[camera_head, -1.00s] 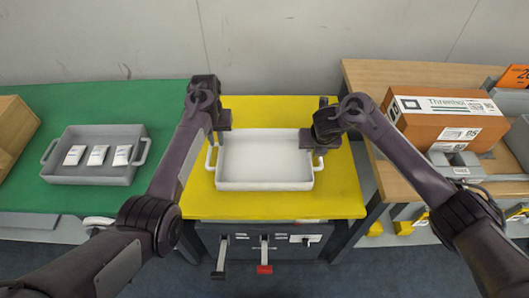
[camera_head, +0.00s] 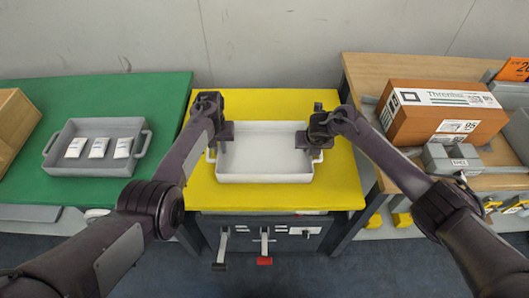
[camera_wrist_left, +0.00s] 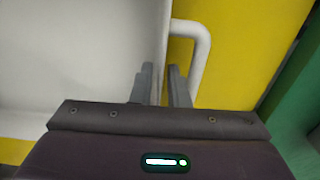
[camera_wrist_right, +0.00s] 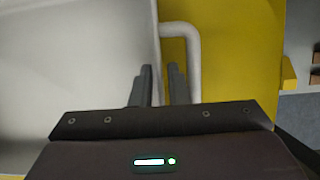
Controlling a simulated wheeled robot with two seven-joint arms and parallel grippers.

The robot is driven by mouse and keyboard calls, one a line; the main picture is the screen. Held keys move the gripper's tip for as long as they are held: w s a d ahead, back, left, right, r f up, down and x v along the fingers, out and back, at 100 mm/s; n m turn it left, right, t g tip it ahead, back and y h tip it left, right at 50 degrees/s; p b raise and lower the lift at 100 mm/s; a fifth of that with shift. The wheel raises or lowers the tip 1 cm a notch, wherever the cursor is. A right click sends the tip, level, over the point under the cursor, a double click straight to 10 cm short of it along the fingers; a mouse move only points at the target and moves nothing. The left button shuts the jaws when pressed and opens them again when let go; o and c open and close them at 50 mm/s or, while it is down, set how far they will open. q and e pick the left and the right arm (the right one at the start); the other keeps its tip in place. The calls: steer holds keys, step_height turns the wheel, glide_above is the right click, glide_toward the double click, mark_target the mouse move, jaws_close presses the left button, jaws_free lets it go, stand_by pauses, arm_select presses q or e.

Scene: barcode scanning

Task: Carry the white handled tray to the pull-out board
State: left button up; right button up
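The white handled tray (camera_head: 265,170) sits empty and level on the yellow table top, with a looped handle at each end. My left gripper (camera_head: 222,143) is at its left end wall. In the left wrist view the left fingers (camera_wrist_left: 161,80) stand close together with the tray's rim between them, beside the handle (camera_wrist_left: 200,60). My right gripper (camera_head: 305,146) is at the right end wall. In the right wrist view the right fingers (camera_wrist_right: 160,80) straddle the rim the same way. The gripper bodies hide the finger bases. I cannot say for certain which surface is the pull-out board.
A green table (camera_head: 100,95) at left holds a grey tray (camera_head: 80,168) with several white packets. A wooden table at right bears a brown box (camera_head: 440,125) and a grey device (camera_head: 455,160). Levers (camera_head: 264,245) stick out below the yellow top (camera_head: 340,195). A wall stands behind.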

arm_select(q)
jaws_close()
arm_select(e)
jaws_close()
arm_select(q)
steer(key=shift+r, duration=0.15)
arm_select(e)
steer(key=shift+r, duration=0.15)
